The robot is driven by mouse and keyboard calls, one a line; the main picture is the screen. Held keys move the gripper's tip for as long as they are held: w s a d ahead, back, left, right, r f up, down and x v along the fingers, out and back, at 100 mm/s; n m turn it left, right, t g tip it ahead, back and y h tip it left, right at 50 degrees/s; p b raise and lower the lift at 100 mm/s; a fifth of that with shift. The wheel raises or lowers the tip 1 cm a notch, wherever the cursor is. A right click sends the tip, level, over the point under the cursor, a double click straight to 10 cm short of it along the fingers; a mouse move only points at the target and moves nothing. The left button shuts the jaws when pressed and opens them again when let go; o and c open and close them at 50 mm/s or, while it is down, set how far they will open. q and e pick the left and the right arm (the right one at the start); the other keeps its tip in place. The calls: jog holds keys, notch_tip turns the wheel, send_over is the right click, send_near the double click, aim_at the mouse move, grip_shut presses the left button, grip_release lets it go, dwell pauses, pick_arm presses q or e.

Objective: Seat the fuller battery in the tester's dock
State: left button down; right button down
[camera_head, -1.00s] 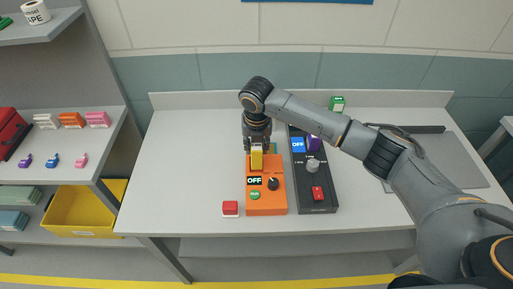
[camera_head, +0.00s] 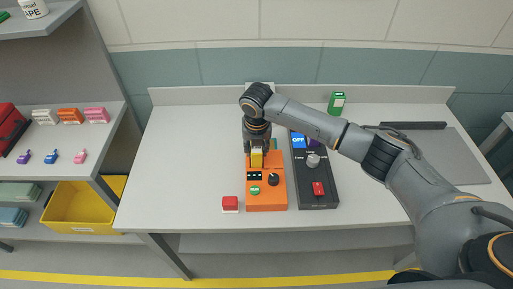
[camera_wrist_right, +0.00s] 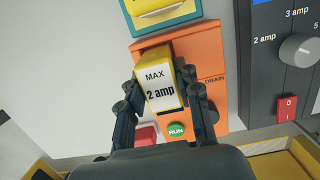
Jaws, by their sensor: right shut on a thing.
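My right gripper (camera_head: 257,148) is shut on a yellow battery (camera_head: 257,159) at the upper end of the orange tester (camera_head: 265,201). In the right wrist view the battery (camera_wrist_right: 163,82) has a white label reading "MAX 2 amp" and lies between the fingers. The tester's small dark display (camera_head: 254,176) shows dots. Its green button (camera_wrist_right: 176,130) reads "RUN". The gripper and battery cover the dock, so I cannot tell how deep the battery sits. A green battery (camera_head: 337,102) stands at the back of the table. My left gripper is out of view.
A black charger (camera_head: 318,190) with a dial and red switch stands right beside the tester; a purple block (camera_head: 314,141) is at its upper end. A red-topped block (camera_head: 230,204) lies left of the tester. The table's left side is clear. A yellow bin (camera_head: 80,207) is below the shelf.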

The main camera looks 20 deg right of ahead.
jog(key=shift+f, duration=0.15)
dwell(0.5)
jog(key=c, duration=0.8)
grip_release()
jog(key=shift+c, duration=0.2)
jog(key=shift+f, duration=0.1)
